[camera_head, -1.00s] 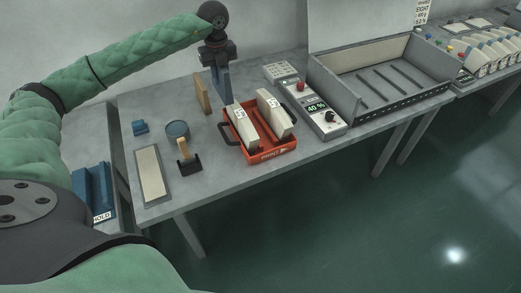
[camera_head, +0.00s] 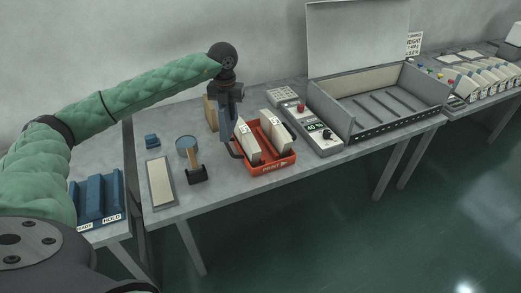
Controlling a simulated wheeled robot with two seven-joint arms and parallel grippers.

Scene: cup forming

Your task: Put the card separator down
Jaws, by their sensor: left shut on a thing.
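My left gripper (camera_head: 231,100) points down above the back left corner of the orange-red tray (camera_head: 267,168). It is shut on a slim blue-grey upright piece (camera_head: 225,122), which I take to be the card separator. Its lower end is close to the tray's left side; I cannot tell whether it touches the table or the tray. The jaws partly hide it. Two cream card blocks marked with a dark figure, a left one (camera_head: 247,142) and a right one (camera_head: 277,129), stand in the tray. My right gripper is not in view.
A tan upright board (camera_head: 210,114) stands just left of the gripper. A round blue-topped tin (camera_head: 186,143), a wooden-handled tool in a black stand (camera_head: 194,163) and a pale flat pad (camera_head: 160,184) lie further left. A control box (camera_head: 316,133) and an open grey bin (camera_head: 385,90) stand right.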

